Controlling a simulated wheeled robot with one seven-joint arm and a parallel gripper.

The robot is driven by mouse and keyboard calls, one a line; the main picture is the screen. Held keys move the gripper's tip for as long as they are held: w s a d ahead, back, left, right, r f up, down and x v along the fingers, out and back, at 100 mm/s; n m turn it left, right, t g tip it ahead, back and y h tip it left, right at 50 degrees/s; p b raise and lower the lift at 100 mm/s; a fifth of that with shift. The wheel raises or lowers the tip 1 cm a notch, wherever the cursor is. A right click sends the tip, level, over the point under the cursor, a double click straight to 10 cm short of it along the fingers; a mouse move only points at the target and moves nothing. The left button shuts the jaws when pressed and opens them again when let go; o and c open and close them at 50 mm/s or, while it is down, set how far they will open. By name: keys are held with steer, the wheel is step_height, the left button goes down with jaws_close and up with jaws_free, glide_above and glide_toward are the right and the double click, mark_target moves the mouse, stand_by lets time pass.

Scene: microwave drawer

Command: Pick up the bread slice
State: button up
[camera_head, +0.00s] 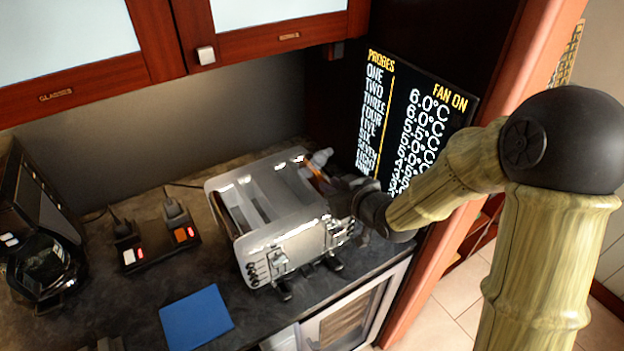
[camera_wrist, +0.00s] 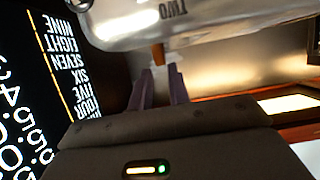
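A thin brown-orange piece (camera_head: 317,172), which looks like the bread slice seen edge-on, shows beside the right end of the silver toaster (camera_head: 290,240). In the wrist view the brown-orange piece (camera_wrist: 158,54) lies just beyond my fingertips, below the toaster's edge (camera_wrist: 200,22). Most of it is hidden, and I cannot tell what it rests on. My gripper (camera_wrist: 161,76) is open, its two fingers apart with nothing visible between them. In the head view my gripper is at the toaster's right side, mostly hidden by my wrist.
A lit display board (camera_head: 415,125) stands close behind my gripper. A blue square (camera_head: 196,318) lies on the dark counter (camera_head: 165,290). A coffee machine (camera_head: 42,262) and a black device with lit switches (camera_head: 158,248) stand at left. Red-brown cabinets (camera_head: 285,37) hang above.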

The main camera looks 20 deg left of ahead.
mark_target(320, 178)
steer(key=shift+w+a+f, duration=0.25)
steer(key=shift+w+a, duration=0.15)
steer(key=shift+a, duration=0.05)
steer(key=shift+w+a+p, duration=0.4)
steer(key=shift+a+p, duration=0.1)
steer(key=shift+p, duration=0.1)
steer(key=p+x, duration=0.1)
steer(key=x, duration=0.3)
steer(key=shift+d, duration=0.1)
steer(key=shift+c, duration=0.5)
jaws_close()
